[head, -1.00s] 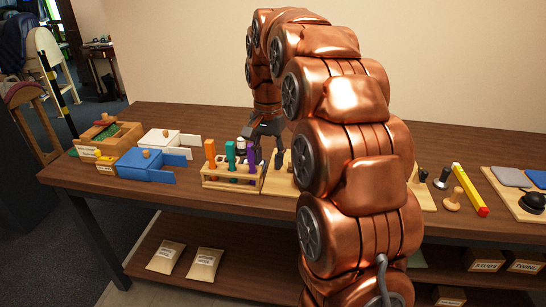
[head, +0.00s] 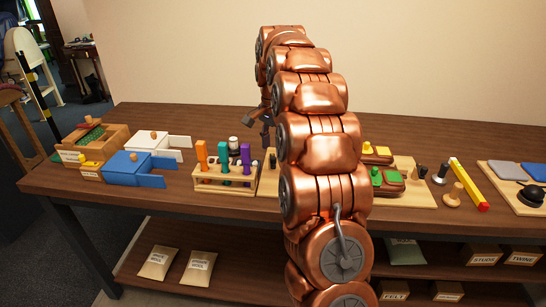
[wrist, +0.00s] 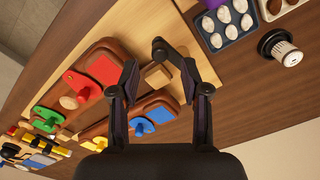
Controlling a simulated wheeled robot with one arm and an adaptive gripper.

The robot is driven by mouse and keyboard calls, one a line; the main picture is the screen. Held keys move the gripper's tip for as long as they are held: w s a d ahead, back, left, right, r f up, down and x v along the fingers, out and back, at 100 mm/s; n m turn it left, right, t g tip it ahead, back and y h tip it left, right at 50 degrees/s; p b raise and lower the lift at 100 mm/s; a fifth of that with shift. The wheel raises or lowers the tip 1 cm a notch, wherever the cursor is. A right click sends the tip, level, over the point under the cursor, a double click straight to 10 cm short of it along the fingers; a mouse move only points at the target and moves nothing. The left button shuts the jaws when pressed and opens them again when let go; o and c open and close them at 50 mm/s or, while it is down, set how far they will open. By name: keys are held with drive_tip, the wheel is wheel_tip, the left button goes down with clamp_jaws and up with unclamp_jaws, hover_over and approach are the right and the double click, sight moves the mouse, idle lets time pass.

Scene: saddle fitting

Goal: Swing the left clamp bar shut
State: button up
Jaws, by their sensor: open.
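In the wrist view my gripper (wrist: 160,72) is open and empty, its fingers spread on both sides over the end of the wooden board (wrist: 70,85). A dark bar with a round knob (wrist: 159,46), seemingly the left clamp bar, lies just beyond and between the fingertips. It runs toward the right finger, which hides part of it; I cannot tell whether they touch. A pale wooden block (wrist: 157,76) shows between the fingers. Brown saddle blocks carry a red piece (wrist: 102,70) and a blue piece (wrist: 142,126). In the head view my arm hides most of the board's left end.
A tool rack (head: 226,182) with upright coloured handles stands just left of the board. A dark jar with a white cap (wrist: 287,54) stands near it. Blue and white boxes (head: 140,168) are farther left. A yellow bar (head: 468,183) lies to the right.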

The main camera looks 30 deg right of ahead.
sight(273, 158)
drive_tip(key=shift+f+p, duration=0.35)
drive_tip(key=shift+f, duration=2.1)
clamp_jaws()
